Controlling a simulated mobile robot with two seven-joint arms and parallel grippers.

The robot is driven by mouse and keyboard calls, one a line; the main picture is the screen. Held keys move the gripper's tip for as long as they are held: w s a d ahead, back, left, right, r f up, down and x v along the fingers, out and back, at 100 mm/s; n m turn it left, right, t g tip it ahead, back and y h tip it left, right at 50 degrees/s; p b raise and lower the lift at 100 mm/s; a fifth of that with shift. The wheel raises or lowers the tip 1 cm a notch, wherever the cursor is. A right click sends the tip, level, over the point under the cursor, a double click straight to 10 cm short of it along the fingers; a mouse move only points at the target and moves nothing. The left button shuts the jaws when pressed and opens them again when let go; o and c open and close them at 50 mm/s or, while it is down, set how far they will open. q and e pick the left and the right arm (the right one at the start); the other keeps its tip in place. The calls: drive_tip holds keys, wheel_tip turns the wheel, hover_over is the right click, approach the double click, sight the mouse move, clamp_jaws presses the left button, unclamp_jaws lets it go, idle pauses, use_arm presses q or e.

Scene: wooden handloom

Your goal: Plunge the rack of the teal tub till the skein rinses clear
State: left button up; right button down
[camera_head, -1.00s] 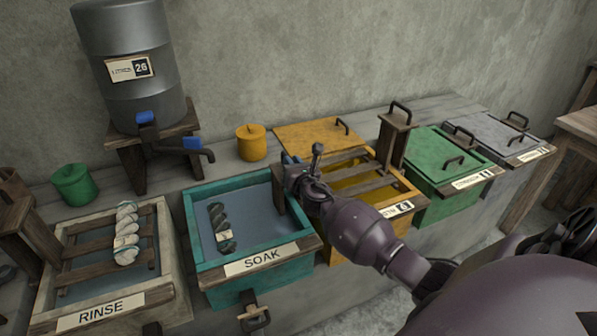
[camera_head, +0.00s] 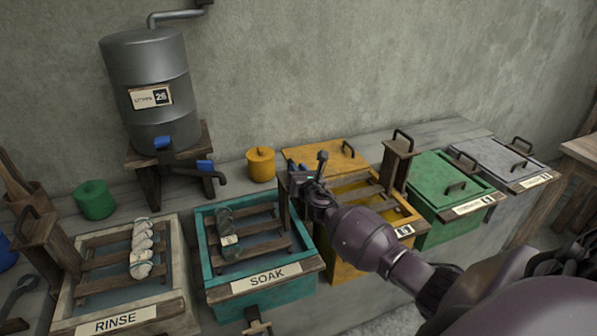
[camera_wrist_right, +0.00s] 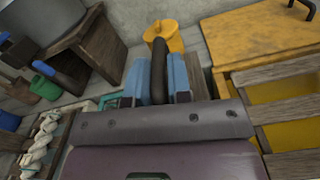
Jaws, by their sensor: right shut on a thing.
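The teal tub (camera_head: 209,268), labelled SOAK, stands on the bench at centre left. Its wooden rack (camera_head: 262,246) shows its slats near the top of the tub. A dark grey-green twisted skein (camera_head: 227,236) with a small pale tag lies across the slats. My right gripper (camera_head: 298,174) is at the top of the rack's upright at the tub's right side. In the right wrist view its blue fingers (camera_wrist_right: 160,82) are shut on the dark rack handle (camera_wrist_right: 159,68). My left gripper is not in view.
The RINSE tub (camera_head: 178,303) with a pale skein (camera_head: 142,248) stands at left. The yellow tub (camera_head: 350,262) is close on the right, beyond it a green tub (camera_head: 440,232). A metal barrel (camera_head: 150,90) with a tap stands behind. A yellow pot (camera_head: 261,165) sits near my gripper.

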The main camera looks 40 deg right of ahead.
drive_tip(key=c, duration=1.1)
unclamp_jaws()
drive_tip(key=shift+a, duration=0.3)
drive_tip(key=shift+d, duration=0.1)
drive_tip(key=shift+s, duration=0.15)
drive_tip(key=p+v, duration=0.1)
drive_tip(key=v, duration=0.9)
drive_tip(key=shift+s, duration=0.25)
